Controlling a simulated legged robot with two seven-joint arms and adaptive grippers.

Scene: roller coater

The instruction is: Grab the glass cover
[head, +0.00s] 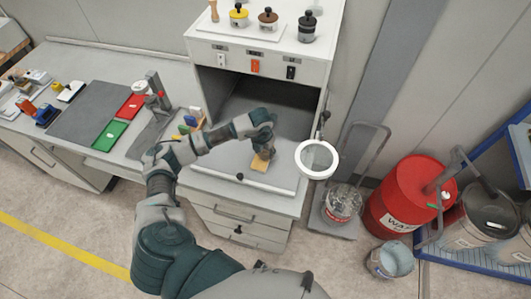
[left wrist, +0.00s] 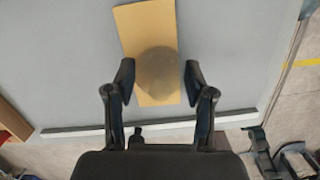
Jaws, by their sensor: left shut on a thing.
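My left gripper (head: 264,148) is inside the open front of the white cabinet, pointing down at its floor. In the left wrist view my left gripper (left wrist: 158,82) has its fingers on both sides of a round, grey-brown thing (left wrist: 158,72), shut on it. This thing looks smooth and dull, and may be the glass cover; I cannot tell for sure. It is over a yellow-brown board (left wrist: 145,25), which also shows in the head view (head: 260,163) under the gripper. My right gripper is not in view.
A pale front bar with a black knob (head: 240,177) edges the cabinet floor. A ring lamp (head: 318,158) stands to the right. Jars (head: 268,18) stand on the cabinet top. Green (head: 109,135) and red trays lie on the left bench. A red drum (head: 405,195) stands right.

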